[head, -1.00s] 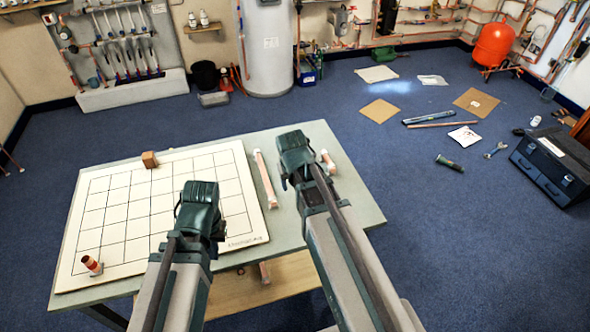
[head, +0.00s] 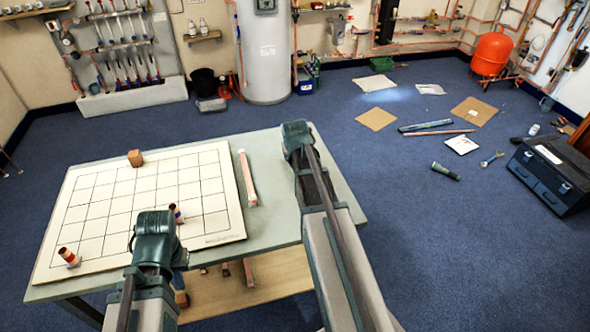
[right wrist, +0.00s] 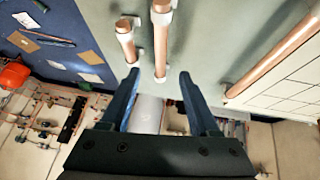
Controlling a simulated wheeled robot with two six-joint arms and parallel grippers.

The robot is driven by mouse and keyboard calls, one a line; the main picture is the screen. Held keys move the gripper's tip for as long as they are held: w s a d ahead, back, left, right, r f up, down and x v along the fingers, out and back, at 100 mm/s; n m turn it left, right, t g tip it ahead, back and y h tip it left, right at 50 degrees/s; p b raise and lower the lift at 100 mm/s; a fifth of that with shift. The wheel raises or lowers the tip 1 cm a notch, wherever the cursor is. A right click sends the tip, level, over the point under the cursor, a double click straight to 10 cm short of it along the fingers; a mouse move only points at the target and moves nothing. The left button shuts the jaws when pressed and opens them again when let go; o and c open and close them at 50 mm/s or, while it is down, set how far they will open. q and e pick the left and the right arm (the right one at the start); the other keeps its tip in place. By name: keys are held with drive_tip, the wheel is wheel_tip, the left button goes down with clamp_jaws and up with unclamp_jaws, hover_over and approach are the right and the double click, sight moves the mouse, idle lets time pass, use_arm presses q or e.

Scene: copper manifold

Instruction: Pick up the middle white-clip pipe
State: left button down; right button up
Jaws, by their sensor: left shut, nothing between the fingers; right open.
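Three copper pipes lie on the table in the right wrist view: a short one (right wrist: 126,40) with white clips at left, a middle one (right wrist: 161,50) with white clips, and a long one (right wrist: 280,55) beside the board. The long pipe also shows in the head view (head: 247,180); my right arm hides the other two there. My right gripper (right wrist: 159,76) is open, its fingers apart on either side of the middle pipe's line, with nothing held. In the head view the right gripper (head: 297,138) is over the table's right part. My left gripper (head: 156,232) is shut and empty near the table's front edge.
A gridded white board (head: 110,215) covers the table's left side. A lower wooden shelf (head: 270,270) holds more pieces.

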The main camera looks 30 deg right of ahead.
drive_tip(key=b+x, duration=0.4)
drive_tip(key=x, duration=0.2)
drive_tip(key=b+x, duration=0.4)
drive_tip(key=x, duration=0.1)
drive_tip(key=shift+w+f, duration=0.1)
drive_tip(key=shift+f, duration=0.05)
clamp_jaws()
